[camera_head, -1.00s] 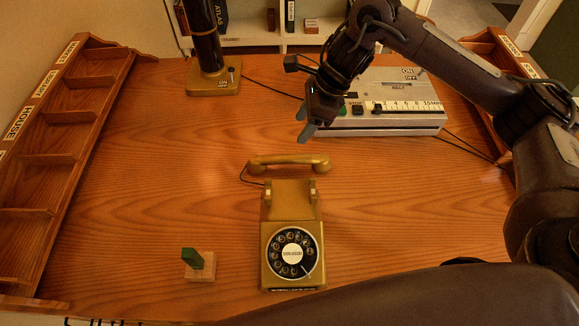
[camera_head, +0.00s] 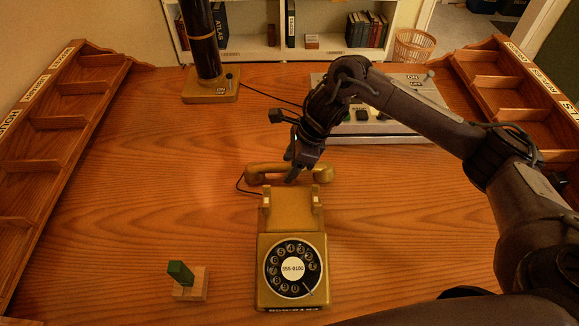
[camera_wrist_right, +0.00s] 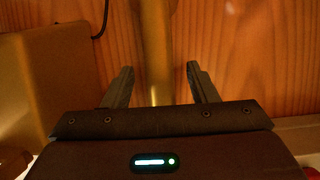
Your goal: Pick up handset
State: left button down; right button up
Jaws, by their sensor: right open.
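The gold handset (camera_head: 262,175) lies on the wooden desk just behind the gold rotary telephone (camera_head: 291,240), off its cradle. My right gripper (camera_head: 292,175) is over the middle of the handset, fingers pointing down. In the right wrist view the gripper (camera_wrist_right: 160,85) is open, and the handset's bar (camera_wrist_right: 155,50) runs between its two fingers. I cannot tell whether the fingers touch it. The telephone body (camera_wrist_right: 50,80) fills the left of that view. My left gripper is not in view.
A grey box with switches (camera_head: 400,100) stands behind my right arm. A lamp base (camera_head: 211,88) is at the back left. A green piece on a small wooden block (camera_head: 189,284) sits at front left. Shelved racks (camera_head: 62,120) line both sides. The left middle desk is clear.

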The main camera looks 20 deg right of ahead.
jog(key=shift+a+f, duration=0.15)
jog(key=shift+f, duration=0.2)
jog(key=shift+f+b, duration=0.2)
jog(key=shift+b, duration=0.35)
dwell(0.4)
grip_shut()
